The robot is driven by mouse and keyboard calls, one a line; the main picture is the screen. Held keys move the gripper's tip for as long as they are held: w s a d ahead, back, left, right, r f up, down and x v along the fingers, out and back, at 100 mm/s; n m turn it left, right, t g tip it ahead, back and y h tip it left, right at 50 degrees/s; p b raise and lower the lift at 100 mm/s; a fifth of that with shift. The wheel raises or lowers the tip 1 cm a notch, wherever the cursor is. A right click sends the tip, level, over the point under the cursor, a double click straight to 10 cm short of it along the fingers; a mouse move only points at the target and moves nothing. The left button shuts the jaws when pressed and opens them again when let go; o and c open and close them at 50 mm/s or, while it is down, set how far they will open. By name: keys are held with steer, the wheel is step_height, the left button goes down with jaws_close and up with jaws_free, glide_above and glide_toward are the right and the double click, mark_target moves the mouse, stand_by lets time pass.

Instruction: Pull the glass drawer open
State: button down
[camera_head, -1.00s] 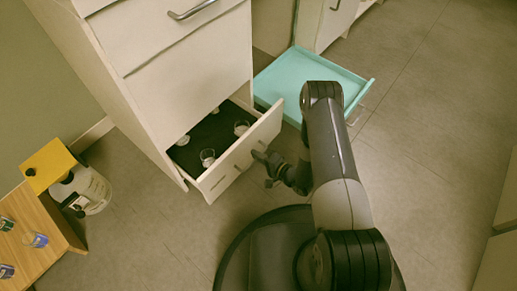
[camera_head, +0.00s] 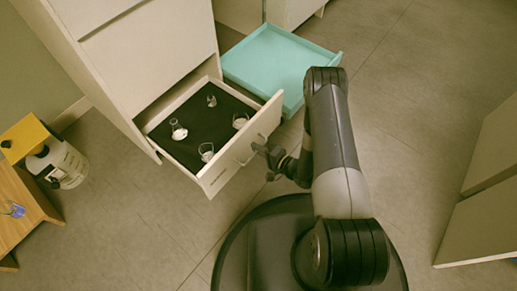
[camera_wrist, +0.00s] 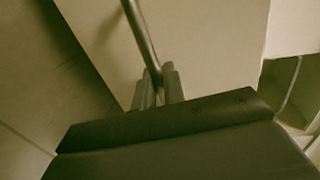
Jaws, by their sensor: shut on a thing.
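The glass drawer (camera_head: 192,135) is the low drawer of the white cabinet (camera_head: 150,50) and stands pulled out. Its floor is dark, and several pieces of clear glassware, among them a flask (camera_head: 178,130) and a beaker (camera_head: 206,151), stand on it. My gripper (camera_head: 262,149) is at the drawer's front panel, shut on the bar handle (camera_head: 247,152). In the wrist view the handle (camera_wrist: 141,35) runs down between the two fingers (camera_wrist: 158,88), with the pale drawer front behind it. The fingertips are small in the head view.
A turquoise drawer (camera_head: 275,65) stands open just behind and right. A pale panel (camera_head: 485,190) is at the right. The floor between is clear.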

stand_by(0.3)
steer(key=c, duration=1.6)
jaws_free()
